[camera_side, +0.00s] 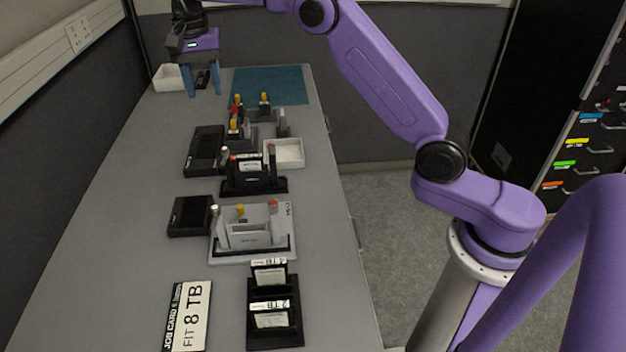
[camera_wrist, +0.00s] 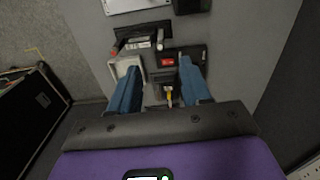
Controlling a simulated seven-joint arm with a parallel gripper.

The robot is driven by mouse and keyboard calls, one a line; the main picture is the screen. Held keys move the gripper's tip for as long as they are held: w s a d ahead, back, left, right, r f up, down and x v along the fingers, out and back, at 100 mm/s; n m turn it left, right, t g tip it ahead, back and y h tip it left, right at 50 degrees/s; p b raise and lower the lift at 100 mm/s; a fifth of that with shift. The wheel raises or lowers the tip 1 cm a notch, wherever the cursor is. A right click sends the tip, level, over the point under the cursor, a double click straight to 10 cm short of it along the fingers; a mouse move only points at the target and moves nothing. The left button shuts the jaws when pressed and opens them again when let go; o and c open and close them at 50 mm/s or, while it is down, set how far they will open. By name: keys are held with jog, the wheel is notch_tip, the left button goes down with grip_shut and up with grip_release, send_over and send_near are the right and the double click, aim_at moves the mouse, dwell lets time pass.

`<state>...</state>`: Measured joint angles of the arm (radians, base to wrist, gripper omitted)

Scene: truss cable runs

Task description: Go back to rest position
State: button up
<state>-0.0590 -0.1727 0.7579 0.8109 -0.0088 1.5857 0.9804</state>
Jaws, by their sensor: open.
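My gripper (camera_side: 203,82) is at the far end of the table in the side view, raised over the area near the white bin. Its two blue fingers point down and stand well apart, with nothing held between them. In the wrist view my gripper (camera_wrist: 160,68) is also open. Between and beyond its fingers lie dark devices, a red-marked part (camera_wrist: 167,62) and a small yellow-tipped part (camera_wrist: 169,96). These look apart from the fingers, though the exact height above them cannot be told.
On the table (camera_side: 110,235) are a job card (camera_side: 187,316) reading "FIT 8 TB", a black rack (camera_side: 274,318) with labelled drives, a grey dock (camera_side: 252,232), a black dock (camera_side: 253,180), black boxes (camera_side: 190,215), a white tray (camera_side: 289,153), a teal mat (camera_side: 285,84) and a white bin (camera_side: 168,78).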

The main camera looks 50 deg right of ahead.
jog(key=s+a+n, duration=0.2)
jog(key=s+n, duration=0.3)
jog(key=s, duration=0.5)
jog(key=s+a+n, duration=0.3)
jog(key=s+n, duration=0.2)
jog(key=s, duration=0.5)
jog(key=s+d+f+n, duration=0.2)
jog(key=s+d+n, duration=0.1)
jog(key=s, duration=0.5)
jog(key=s+d+f+n, duration=0.2)
jog(key=s+d+n, duration=0.2)
jog(key=s, duration=0.4)
jog(key=s+d+f+n, duration=0.3)
jog(key=s+d+n, duration=0.1)
jog(key=s, duration=0.4)
jog(key=shift+s+d+y, duration=0.2)
jog(key=shift+d+y, duration=0.05)
jog(key=shift+y, duration=0.05)
